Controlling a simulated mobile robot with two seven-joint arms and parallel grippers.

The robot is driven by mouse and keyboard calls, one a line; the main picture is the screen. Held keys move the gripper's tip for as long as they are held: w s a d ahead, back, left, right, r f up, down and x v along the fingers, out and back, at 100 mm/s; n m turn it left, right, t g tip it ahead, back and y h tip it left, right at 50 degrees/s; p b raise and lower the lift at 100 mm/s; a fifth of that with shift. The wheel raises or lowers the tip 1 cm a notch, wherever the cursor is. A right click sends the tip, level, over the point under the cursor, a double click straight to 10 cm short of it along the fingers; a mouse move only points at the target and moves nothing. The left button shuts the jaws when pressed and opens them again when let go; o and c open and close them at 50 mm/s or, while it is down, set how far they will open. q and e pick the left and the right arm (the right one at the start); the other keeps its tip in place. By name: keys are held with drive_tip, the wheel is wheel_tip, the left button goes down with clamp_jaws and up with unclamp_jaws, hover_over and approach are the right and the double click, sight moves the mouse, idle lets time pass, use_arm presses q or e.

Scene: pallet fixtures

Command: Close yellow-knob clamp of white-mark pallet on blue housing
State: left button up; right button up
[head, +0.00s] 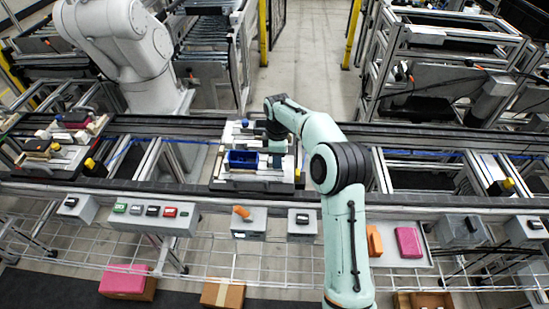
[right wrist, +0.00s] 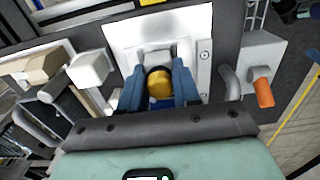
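The pallet (head: 225,180) with the blue housing (head: 242,158) sits on the conveyor in the middle of the head view. My right gripper (head: 277,146) reaches down over its right side. In the right wrist view its two blue fingers (right wrist: 159,88) stand on either side of the yellow knob (right wrist: 160,83), closed in against it. The clamp body under the knob is mostly hidden by the fingers. A white plate (right wrist: 120,35) lies behind the knob. Whether the clamp is open or closed I cannot tell. My left gripper is not in view.
Another pallet (head: 40,172) with several parts sits on the conveyor at left. A button box (head: 150,218) and a box with an orange handle (head: 248,220) line the front rail. The orange handle (right wrist: 263,92) shows close by in the right wrist view. A tray with a pink block (head: 408,242) is at right.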

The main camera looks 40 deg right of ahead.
sight(270, 159)
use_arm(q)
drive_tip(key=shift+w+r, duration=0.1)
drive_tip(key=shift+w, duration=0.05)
use_arm(e)
drive_tip(key=shift+w+a, duration=0.1)
drive_tip(key=shift+w+a+p, duration=0.4)
drive_tip(key=shift+w+a, duration=0.35)
drive_tip(key=shift+a, duration=0.1)
drive_tip(key=o, duration=0.8)
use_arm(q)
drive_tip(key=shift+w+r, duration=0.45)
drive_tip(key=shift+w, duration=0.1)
use_arm(e)
drive_tip(key=shift+s+d, duration=0.1)
drive_tip(key=shift+r, duration=4)
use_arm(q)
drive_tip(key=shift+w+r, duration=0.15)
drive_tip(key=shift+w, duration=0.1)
